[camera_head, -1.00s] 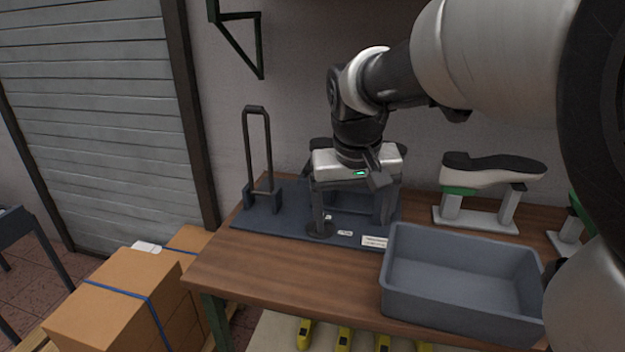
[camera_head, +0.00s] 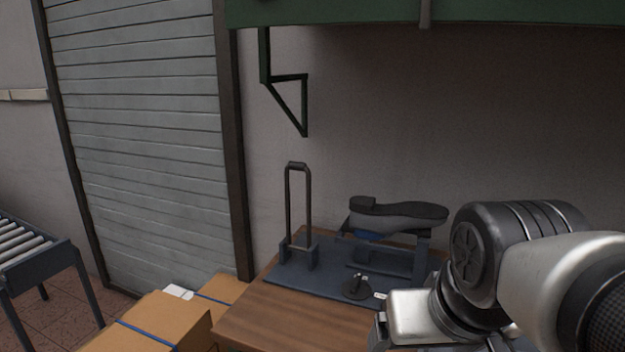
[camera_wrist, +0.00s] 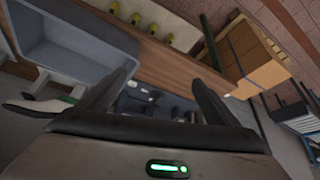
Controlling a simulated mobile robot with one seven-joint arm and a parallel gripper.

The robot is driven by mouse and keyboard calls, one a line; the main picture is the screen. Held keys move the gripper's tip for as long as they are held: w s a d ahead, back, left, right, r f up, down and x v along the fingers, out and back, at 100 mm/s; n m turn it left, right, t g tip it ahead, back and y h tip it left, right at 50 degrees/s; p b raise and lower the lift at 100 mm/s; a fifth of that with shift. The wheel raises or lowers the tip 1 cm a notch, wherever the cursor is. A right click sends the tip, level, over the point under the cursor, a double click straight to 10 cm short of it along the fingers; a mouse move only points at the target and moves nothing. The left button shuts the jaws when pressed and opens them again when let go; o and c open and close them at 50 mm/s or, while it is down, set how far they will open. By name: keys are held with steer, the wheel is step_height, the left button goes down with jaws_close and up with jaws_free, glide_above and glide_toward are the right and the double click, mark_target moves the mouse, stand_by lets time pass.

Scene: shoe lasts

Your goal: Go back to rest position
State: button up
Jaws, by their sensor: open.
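My gripper shows in the wrist view (camera_wrist: 155,100) with its two dark fingers spread wide and nothing between them. In the head view only its pale housing and wrist show at the lower right; the fingertips are hidden or out of frame. A dark shoe form (camera_head: 398,213) rests sole up on a stand at the back of the blue-grey base plate (camera_head: 325,275) on the wooden table (camera_head: 265,318). My gripper is in front and to the right of it, apart from it.
A black upright loop handle (camera_head: 298,205) stands at the left of the plate. A grey bin (camera_wrist: 75,50) and a white shoe form (camera_wrist: 40,105) show in the wrist view. Cardboard boxes (camera_head: 165,318) stand left of the table, and a roller conveyor (camera_head: 35,255) farther left.

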step_height(320, 180, up, 14)
steer(key=s+p, duration=0.1)
steer(key=p, duration=1.4)
steer(key=shift+r, duration=0.25)
